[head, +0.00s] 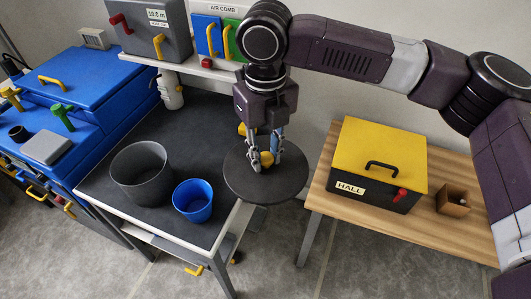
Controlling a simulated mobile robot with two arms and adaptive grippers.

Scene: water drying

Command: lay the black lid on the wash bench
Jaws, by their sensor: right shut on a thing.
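My right gripper (264,163) points down and is shut on that knob. The lid looks about level and held up, covering the right edge of the dark-topped bench and the gap beside it. That bench (213,120) carries a grey pot and a blue cup; no label shows which surface is the wash bench. My left gripper is not in view.
The open grey pot (141,174) and blue cup (193,201) stand at the bench's front. A white bottle (170,91) stands at its back left. A wooden table (338,207) at right holds a yellow-topped box (380,148) and a small brown box (453,201). Bench middle is clear.

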